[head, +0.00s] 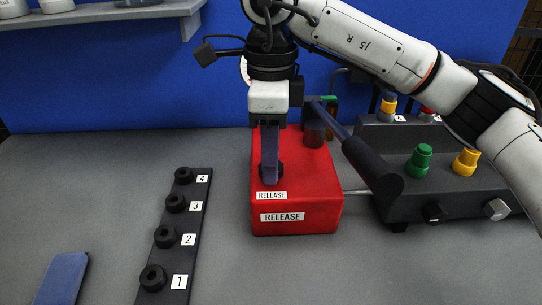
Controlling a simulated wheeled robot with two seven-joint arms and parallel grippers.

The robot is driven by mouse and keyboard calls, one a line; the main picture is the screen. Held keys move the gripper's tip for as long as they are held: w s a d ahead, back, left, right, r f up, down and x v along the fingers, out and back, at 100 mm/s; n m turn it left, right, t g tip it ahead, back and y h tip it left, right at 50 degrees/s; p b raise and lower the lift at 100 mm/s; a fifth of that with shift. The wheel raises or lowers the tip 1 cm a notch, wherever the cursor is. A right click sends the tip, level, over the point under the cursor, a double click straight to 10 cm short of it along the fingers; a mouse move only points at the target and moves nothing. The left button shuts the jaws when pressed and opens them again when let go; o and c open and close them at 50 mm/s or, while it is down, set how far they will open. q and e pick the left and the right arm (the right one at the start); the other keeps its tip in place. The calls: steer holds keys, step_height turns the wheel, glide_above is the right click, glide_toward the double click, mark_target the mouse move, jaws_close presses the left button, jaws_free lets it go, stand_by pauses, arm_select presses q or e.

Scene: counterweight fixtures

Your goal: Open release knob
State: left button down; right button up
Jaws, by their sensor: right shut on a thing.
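The red release box (296,205) stands on the grey bench and carries two white RELEASE labels. Its black release knob (279,172) sits on the top face, mostly hidden behind my gripper's finger. My right gripper (270,172) comes down from above and is shut on the release knob. My left gripper is not in view.
A dark lever with a thick cylindrical handle (373,172) lies just right of the box. Further right is a dark console (400,200) with green and yellow knobs. A black strip with numbered knobs (180,235) and a blue pad (62,280) lie left.

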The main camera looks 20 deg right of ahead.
steer(key=shift+r+n, duration=0.1)
steer(key=shift+n, duration=0.5)
steer(key=o, duration=1)
steer(key=shift+o, duration=0.2)
step_height(320, 180, up, 10)
steer(key=p, duration=0.1)
steer(key=shift+r, duration=0.15)
steer(key=shift+a, duration=0.1)
